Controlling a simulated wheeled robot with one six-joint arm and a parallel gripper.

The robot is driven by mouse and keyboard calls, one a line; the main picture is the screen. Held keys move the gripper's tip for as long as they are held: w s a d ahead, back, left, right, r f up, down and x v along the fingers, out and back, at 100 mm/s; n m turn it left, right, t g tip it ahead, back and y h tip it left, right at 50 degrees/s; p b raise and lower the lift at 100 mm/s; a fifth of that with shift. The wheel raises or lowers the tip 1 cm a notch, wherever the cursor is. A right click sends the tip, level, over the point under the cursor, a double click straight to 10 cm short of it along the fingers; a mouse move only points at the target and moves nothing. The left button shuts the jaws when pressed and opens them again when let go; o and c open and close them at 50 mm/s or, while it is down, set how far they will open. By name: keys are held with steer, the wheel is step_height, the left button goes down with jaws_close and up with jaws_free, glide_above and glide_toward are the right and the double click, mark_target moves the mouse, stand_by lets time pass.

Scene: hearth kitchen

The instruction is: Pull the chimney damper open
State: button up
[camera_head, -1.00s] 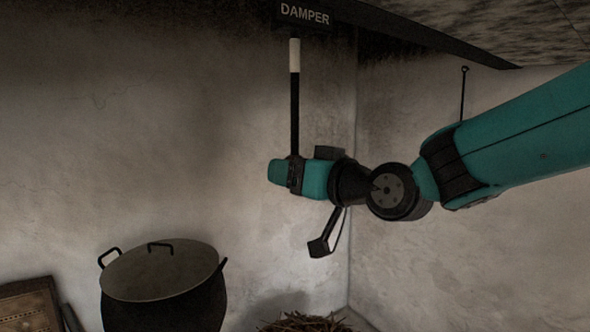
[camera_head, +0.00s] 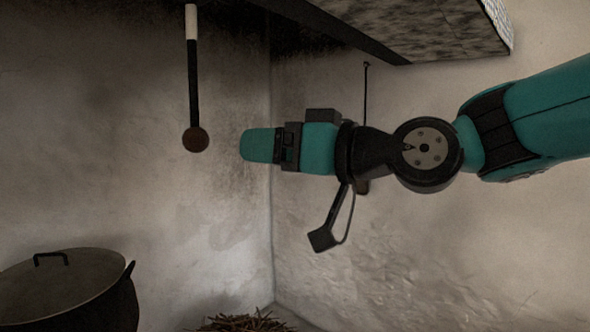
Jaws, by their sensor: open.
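The damper rod (camera_head: 193,80) hangs straight down at the upper left of the head view. It is black with a white band (camera_head: 191,22) near the top and ends in a dark round knob (camera_head: 195,140). My gripper (camera_head: 250,145) is to the right of the knob at about the same height in the picture, with a visible gap between them. It is open and holds nothing. I see it from the side, so the space between its fingers is hidden. The DAMPER sign is out of view.
A large lidded black pot (camera_head: 70,290) stands at the lower left. Straw or twigs (camera_head: 240,322) lie at the bottom. The hood edge (camera_head: 340,35) hangs overhead at the upper right. A thin hook (camera_head: 366,100) hangs behind my arm.

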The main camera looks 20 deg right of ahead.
steer(key=shift+b+v, duration=0.3)
steer(key=shift+v, duration=1.35)
steer(key=s+a+f+g+h, duration=0.15)
steer(key=s+f+g, duration=0.25)
steer(key=f, duration=0.4)
steer(key=s+f+g+h, duration=0.3)
steer(key=f+g, duration=0.1)
steer(key=f, duration=0.4)
steer(key=s+d+f+g+h, duration=0.4)
steer(key=s+f, duration=0.3)
steer(key=s, duration=0.1)
steer(key=shift+s+f+g, duration=0.2)
steer(key=shift+s+g, duration=0.15)
steer(key=shift+g, duration=0.05)
